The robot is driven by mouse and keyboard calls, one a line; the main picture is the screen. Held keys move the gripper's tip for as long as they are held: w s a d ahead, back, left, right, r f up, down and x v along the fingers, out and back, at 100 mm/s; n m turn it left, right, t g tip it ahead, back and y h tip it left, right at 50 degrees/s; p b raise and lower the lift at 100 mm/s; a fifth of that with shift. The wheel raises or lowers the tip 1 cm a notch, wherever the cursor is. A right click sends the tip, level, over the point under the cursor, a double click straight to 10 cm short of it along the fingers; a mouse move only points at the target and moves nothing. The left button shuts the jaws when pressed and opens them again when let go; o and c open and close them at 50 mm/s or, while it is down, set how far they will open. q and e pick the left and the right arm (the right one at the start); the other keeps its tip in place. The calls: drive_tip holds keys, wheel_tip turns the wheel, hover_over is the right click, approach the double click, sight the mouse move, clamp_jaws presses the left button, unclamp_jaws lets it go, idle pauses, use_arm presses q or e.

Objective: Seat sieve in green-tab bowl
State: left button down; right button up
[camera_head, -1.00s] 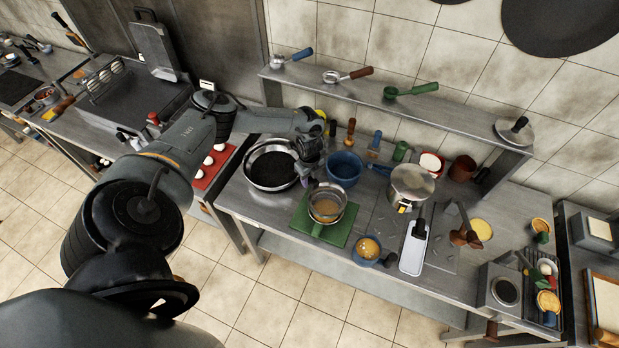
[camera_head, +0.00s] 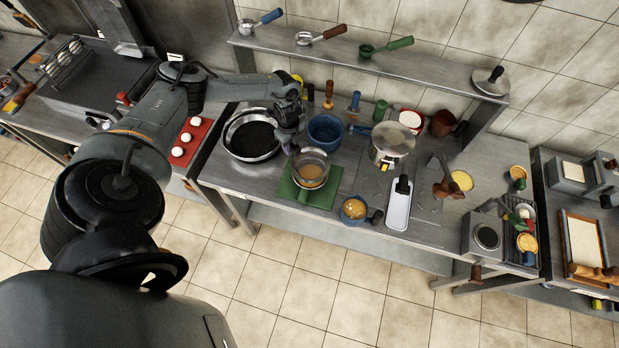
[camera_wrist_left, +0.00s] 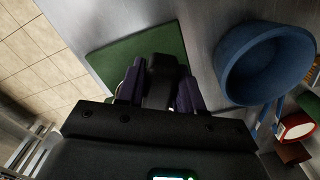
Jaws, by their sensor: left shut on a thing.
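A steel sieve (camera_head: 311,160) is at the mouth of a bowl (camera_head: 309,182) on a green board (camera_head: 325,199). Tan contents show in it. In the left wrist view the fingers (camera_wrist_left: 158,92) close on a dark handle (camera_wrist_left: 160,68) above the green board (camera_wrist_left: 130,52); sieve and bowl are hidden there. My right gripper is not in view.
A dark-filled pan (camera_head: 253,135) stands left of the gripper, and a blue pot (camera_head: 326,130) is close on its right. A shelf (camera_head: 370,62) runs behind.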

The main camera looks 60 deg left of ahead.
use_arm(q)
drive_tip(key=shift+f, duration=0.1)
drive_tip(key=shift+f+b, duration=1.2)
drive_tip(key=shift+f, duration=0.35)
drive_tip(key=shift+f+b, duration=0.5)
drive_tip(key=shift+f, duration=0.2)
idle(0.5)
drive_tip(key=c, duration=0.6)
unclamp_jaws()
drive_tip(key=shift+c, duration=0.2)
drive_tip(key=shift+r, duration=0.15)
wheel_tip(320, 180, up, 10)
drive_tip(key=shift+r, duration=0.25)
